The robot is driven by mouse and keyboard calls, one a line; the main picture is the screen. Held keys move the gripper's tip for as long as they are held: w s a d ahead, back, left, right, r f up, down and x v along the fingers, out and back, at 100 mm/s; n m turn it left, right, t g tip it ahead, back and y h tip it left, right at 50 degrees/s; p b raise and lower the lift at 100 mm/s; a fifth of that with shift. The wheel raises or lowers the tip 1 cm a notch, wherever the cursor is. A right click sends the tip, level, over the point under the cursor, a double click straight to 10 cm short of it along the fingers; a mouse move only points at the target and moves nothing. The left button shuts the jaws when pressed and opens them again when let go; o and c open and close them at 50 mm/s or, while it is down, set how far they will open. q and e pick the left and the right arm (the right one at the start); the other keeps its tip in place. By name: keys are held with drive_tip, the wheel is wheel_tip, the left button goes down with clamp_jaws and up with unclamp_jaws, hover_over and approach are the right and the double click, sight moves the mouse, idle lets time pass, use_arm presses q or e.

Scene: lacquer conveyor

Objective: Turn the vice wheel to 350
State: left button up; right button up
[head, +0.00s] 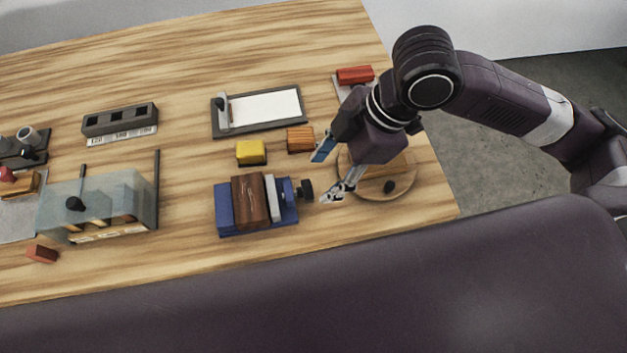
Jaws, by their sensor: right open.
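The blue vice (225,212) sits on the wooden table near its front edge. A brown wooden block (250,202) is between its jaws, next to a pale jaw plate. The dark vice wheel (306,190) is on the right side of the vice. Its markings are too small to read. My right gripper (326,176) is open and empty, just to the right of the wheel, with its fingers pointing toward it. It appears apart from the wheel. My left gripper is not in view.
A round wooden board (405,183) with a dark knob lies under my right gripper. A yellow block (251,152) and an orange-brown block (300,139) are behind the vice. A clear-sided box (140,190) stands at left. The table's right edge is close by.

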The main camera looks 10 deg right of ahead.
sight(296, 193)
drive_tip(key=x, duration=0.6)
drive_tip(key=shift+c, duration=0.6)
